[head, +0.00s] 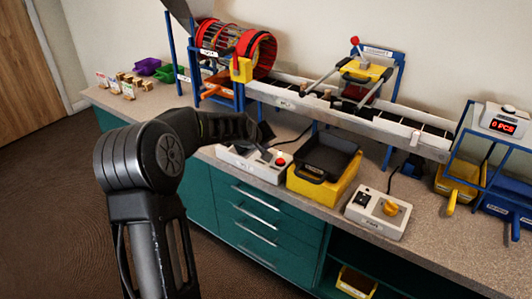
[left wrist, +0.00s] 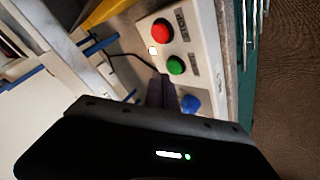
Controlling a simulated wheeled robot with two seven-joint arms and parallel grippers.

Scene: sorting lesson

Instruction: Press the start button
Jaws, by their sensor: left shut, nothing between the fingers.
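A white control box (head: 243,163) lies on the counter below my left gripper (head: 264,138). The red button also shows in the head view (head: 281,162), while my gripper hides part of the box there. My left gripper is shut and empty, its fingertips (left wrist: 161,84) close beside the green button. I cannot tell whether they touch the box. My right gripper is in neither view.
A yellow bin with a black tray (head: 327,156) stands right of the box. Farther right is a box with a yellow knob (head: 390,209). Behind are a red drum (head: 255,55) and a conveyor (head: 350,118). Teal drawers (head: 250,222) lie below the counter edge.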

